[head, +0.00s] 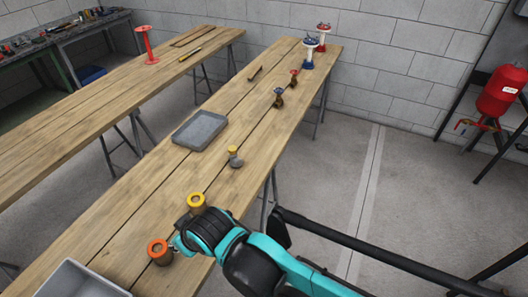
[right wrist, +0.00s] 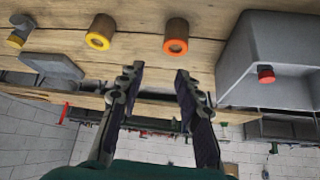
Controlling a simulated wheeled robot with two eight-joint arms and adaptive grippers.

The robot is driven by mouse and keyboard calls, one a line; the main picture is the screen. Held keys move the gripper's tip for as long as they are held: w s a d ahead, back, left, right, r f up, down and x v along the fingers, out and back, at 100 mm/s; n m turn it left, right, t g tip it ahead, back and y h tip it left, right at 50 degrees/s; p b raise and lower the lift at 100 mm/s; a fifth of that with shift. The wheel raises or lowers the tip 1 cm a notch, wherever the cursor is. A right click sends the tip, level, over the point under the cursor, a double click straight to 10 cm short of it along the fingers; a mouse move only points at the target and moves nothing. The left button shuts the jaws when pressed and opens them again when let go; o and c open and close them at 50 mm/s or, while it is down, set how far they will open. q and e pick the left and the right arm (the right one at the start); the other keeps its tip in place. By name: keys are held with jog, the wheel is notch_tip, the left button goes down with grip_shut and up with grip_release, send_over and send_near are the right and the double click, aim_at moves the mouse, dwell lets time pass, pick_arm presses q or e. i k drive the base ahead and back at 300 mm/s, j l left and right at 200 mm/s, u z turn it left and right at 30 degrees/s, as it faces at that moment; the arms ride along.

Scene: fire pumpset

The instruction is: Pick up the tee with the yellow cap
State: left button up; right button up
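Two pieces with yellow tops stand on the near wooden table. A grey fitting with a side branch and yellow cap (head: 232,150) stands near the tray; it also shows at the left of the right wrist view (right wrist: 18,38). A second piece with a yellow ring top (head: 196,201) stands closer to my right arm and in the right wrist view (right wrist: 99,33). My right gripper (right wrist: 157,80) is open and empty, fingertips apart, near the yellow-ringed and orange-ringed pieces. My left gripper is out of view.
An orange-ringed piece (head: 157,250) stands beside my right gripper. A grey bin (head: 75,282) is at the near end, and a grey tray (head: 200,131) lies farther along. Small valves (head: 278,98) and taller red-and-blue fittings (head: 309,50) stand at the far end.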

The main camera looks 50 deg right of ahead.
aim_at(235, 161)
jog(key=i+z, duration=0.15)
jog(key=z, duration=1.45)
jog(key=i+l, duration=0.25)
jog(key=l, duration=0.15)
jog(key=i+l+u, duration=0.15)
jog(key=i+l, duration=0.35)
jog(key=l, duration=0.25)
jog(key=i+l+u, duration=0.1)
jog(key=i+l, duration=0.15)
jog(key=l, duration=0.15)
jog(key=i+l, duration=0.2)
jog(key=l, duration=0.25)
jog(key=u, duration=0.05)
